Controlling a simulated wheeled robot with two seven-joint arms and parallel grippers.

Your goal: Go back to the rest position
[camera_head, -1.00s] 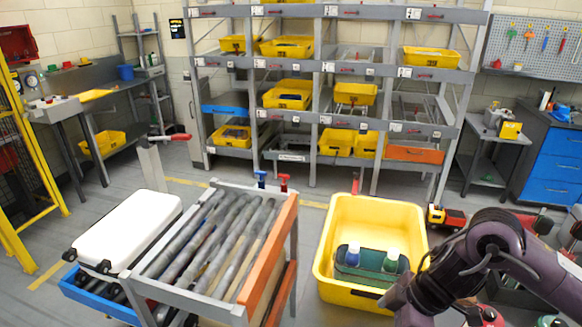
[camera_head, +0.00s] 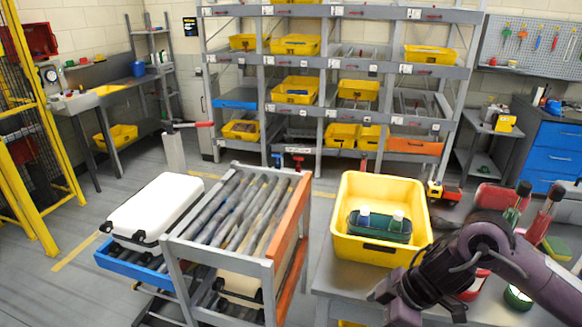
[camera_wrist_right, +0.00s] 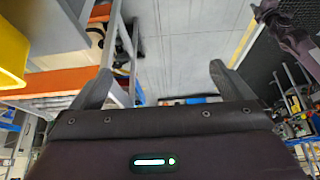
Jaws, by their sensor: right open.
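My right gripper (camera_wrist_right: 155,85) is open and empty in the right wrist view, its two fingers spread over bare floor. In the head view my right arm (camera_head: 480,260) comes in from the lower right, and its hand (camera_head: 398,300) hangs at the front edge of the table, just in front of the yellow tote.
A roller conveyor (camera_head: 172,243) with an orange side rail stands left of the table. A white case (camera_head: 155,205) lies on a blue tray beside it. Shelving with yellow bins (camera_head: 295,45) stands behind. Red and green items crowd the table's right side.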

